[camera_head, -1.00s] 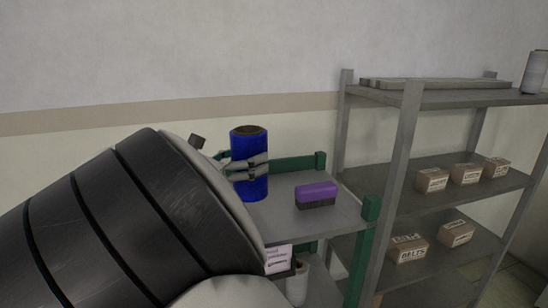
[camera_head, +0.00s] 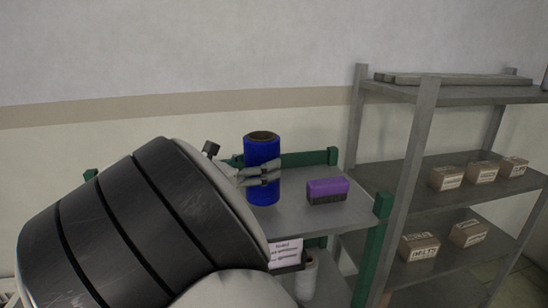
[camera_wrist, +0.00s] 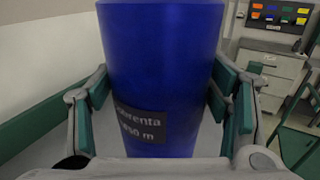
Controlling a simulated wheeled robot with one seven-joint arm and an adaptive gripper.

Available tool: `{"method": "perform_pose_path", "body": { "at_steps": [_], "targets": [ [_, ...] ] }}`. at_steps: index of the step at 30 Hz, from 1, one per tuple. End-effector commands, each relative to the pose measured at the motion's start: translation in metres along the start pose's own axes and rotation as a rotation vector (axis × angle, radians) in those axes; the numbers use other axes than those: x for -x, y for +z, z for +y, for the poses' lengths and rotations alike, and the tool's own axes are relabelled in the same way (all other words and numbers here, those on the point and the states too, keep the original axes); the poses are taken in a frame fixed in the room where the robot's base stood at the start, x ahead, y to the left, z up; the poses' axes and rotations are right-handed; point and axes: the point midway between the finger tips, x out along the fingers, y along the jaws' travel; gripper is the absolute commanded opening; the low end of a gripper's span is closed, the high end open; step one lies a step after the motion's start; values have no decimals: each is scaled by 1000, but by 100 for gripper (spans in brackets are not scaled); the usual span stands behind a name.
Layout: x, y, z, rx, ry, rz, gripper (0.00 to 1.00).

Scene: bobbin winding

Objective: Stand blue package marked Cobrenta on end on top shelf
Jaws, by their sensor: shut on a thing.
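The blue package (camera_head: 262,150) is a blue roll with a brown core, upright at the back of the top shelf (camera_head: 300,215) of a green-posted rack. In the wrist view the blue package (camera_wrist: 160,60) fills the middle, and its dark label reads "...brenta" and "...50 m". My gripper (camera_head: 262,174) is shut around the package, with fingers on both sides; the gripper also shows in the wrist view (camera_wrist: 163,110). The package's base appears at or very near the shelf surface; I cannot tell whether it touches.
A purple brush (camera_head: 327,190) lies on the same shelf, right of the package. A paper label (camera_head: 286,253) hangs at the shelf's front edge. A grey rack (camera_head: 425,140) with several small boxes stands at right. The shelf's front right is clear.

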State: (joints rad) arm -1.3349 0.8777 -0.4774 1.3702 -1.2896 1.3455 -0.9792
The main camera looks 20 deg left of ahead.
Motion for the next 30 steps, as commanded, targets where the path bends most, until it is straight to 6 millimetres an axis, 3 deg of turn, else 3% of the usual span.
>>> {"method": "perform_pose_path", "body": {
  "at_steps": [11,24,25,28,30],
  "targets": [
    [0,-18,0,-1,-1,-1,33],
    [0,-19,0,-2,0,-1,33],
    [0,-19,0,-2,0,-1,73],
    [0,-19,0,-2,0,-1,94],
    [0,-19,0,-2,0,-1,94]
  ]
}}
